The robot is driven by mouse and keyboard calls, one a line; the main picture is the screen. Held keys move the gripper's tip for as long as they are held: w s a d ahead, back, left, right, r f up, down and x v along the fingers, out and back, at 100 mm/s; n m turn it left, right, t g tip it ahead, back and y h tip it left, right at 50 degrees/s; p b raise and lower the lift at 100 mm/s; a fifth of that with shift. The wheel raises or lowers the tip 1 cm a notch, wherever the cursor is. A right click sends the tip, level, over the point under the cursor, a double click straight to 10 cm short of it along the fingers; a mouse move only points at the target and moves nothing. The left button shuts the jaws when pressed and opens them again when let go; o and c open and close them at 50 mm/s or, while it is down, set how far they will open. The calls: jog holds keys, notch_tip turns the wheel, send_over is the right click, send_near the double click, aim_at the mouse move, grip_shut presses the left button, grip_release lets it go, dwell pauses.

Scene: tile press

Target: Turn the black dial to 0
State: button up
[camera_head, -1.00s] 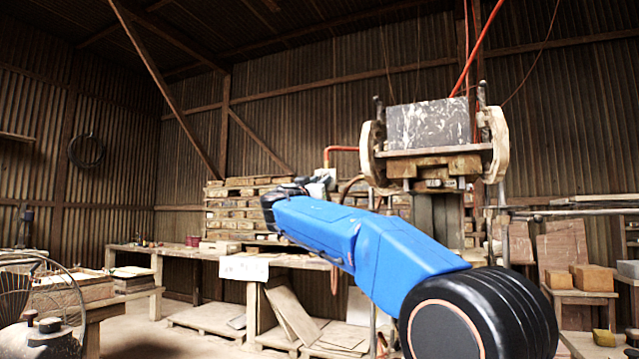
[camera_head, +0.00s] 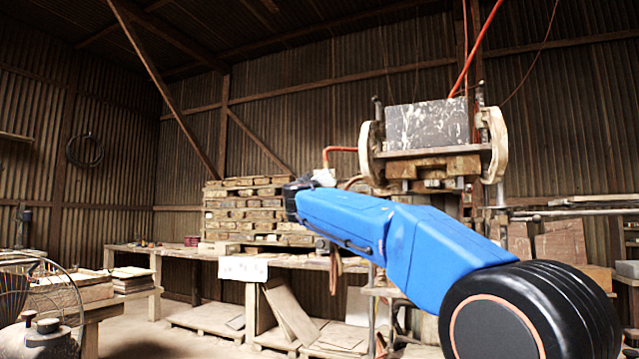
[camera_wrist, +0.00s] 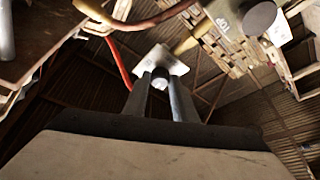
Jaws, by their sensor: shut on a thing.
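The dial (camera_wrist: 160,75) shows in the wrist view as a small, round, dark and pale knob in front of a whitish square plate (camera_wrist: 150,60). The two fingers of my gripper (camera_wrist: 160,88) reach up to it, one on each side, and are shut on it. Its marks and pointer are too small to read. In the head view a small pale box (camera_head: 324,177) stands at the end of my blue arm, below a bent red pipe. My fingers and the dial are hidden there behind my arm.
A red pipe (camera_head: 341,149) bends beside the pale box, next to the press (camera_head: 428,127). A long workbench (camera_head: 185,252) with stacked wooden boards (camera_head: 255,210) stands behind and left of my arm. A red hose (camera_wrist: 119,65) hangs close to my fingers.

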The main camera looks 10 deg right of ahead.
jog(key=shift+r+n+g+y, duration=0.2)
jog(key=shift+n+g+y, duration=0.5)
jog(key=shift+n, duration=2.15)
jog(key=shift+r+n+g+y, duration=0.15)
jog(key=shift+n+g+y, duration=0.55)
jog(key=shift+n, duration=2.2)
jog(key=shift+r+n+g+y, duration=0.3)
jog(key=shift+n+g, duration=0.7)
jog(key=shift+n, duration=1.85)
jog(key=shift+f, duration=0.1)
jog(key=o, duration=1)
jog(key=shift+o, duration=0.2)
jog(key=shift+s, duration=0.1)
jog(key=v, duration=1.7)
jog(key=shift+r, duration=0.25)
jog(key=shift+s, duration=0.1)
